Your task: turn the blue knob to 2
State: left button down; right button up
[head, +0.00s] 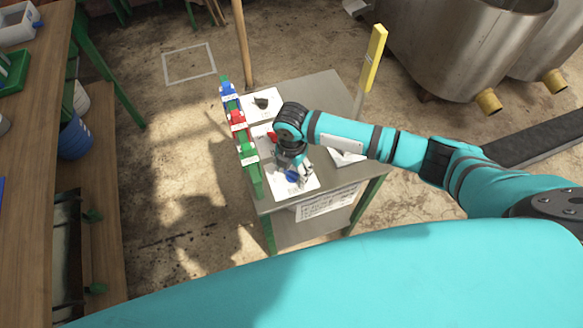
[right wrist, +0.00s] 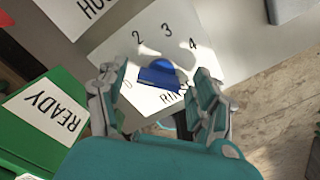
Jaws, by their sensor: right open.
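The blue knob (right wrist: 160,75) sits on a white dial plate (right wrist: 205,62) marked with 2, 3 and 4 and partly hidden lettering. In the head view the blue knob (head: 292,176) shows just under my right gripper (head: 298,172). In the right wrist view my right gripper (right wrist: 165,105) is open, with one finger on each side of the knob and the knob between and slightly beyond the fingertips. I cannot tell whether the fingers touch it. The knob's pointer direction is unclear. My left gripper is not in view.
The plate lies on a grey metal table (head: 325,90). A green rail (head: 254,178) on its left edge carries blue, red and green blocks; a READY label (right wrist: 50,112) shows close by. A yellow-topped post (head: 374,58) stands behind. Metal vats (head: 455,45) stand at the upper right.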

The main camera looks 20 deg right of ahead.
jog(key=c, duration=1.2)
jog(key=m+p, duration=0.3)
jog(key=shift+r, duration=0.2)
jog(key=m+p, duration=0.3)
jog(key=shift+m, duration=0.3)
jog(key=shift+d+f+m+p, duration=0.1)
jog(key=shift+f+m+p, duration=0.05)
jog(key=shift+m+p, duration=0.3)
jog(key=shift+m, duration=0.25)
